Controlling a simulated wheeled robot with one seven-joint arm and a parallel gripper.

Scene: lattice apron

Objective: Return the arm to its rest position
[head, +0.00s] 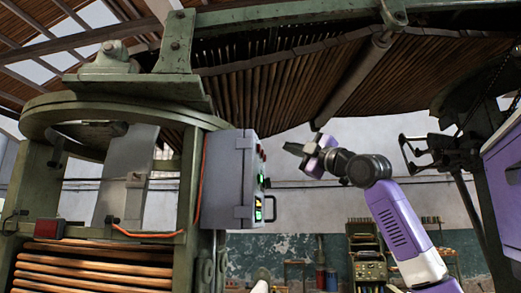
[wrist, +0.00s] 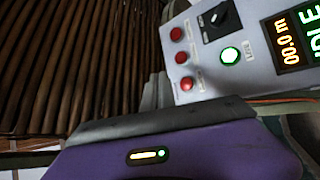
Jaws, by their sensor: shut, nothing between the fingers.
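My gripper (head: 291,149) is raised in the middle of the head view, to the right of a grey control box (head: 230,180) and apart from it. Its dark fingers point left and are shut, with nothing held. My purple arm reaches up to it from the lower right. In the wrist view the control box's face (wrist: 205,72) shows at the upper right. It carries red buttons (wrist: 181,57), a dark knob (wrist: 220,19), a lit green button (wrist: 229,56) and an orange display (wrist: 288,42).
A green frame (head: 190,165) holds the box, with copper-coloured coils (head: 95,270) at the lower left. A slatted brown lattice (head: 280,85) hangs overhead, above my gripper. A shelf unit (head: 367,255) stands far back. Open air lies between box and arm.

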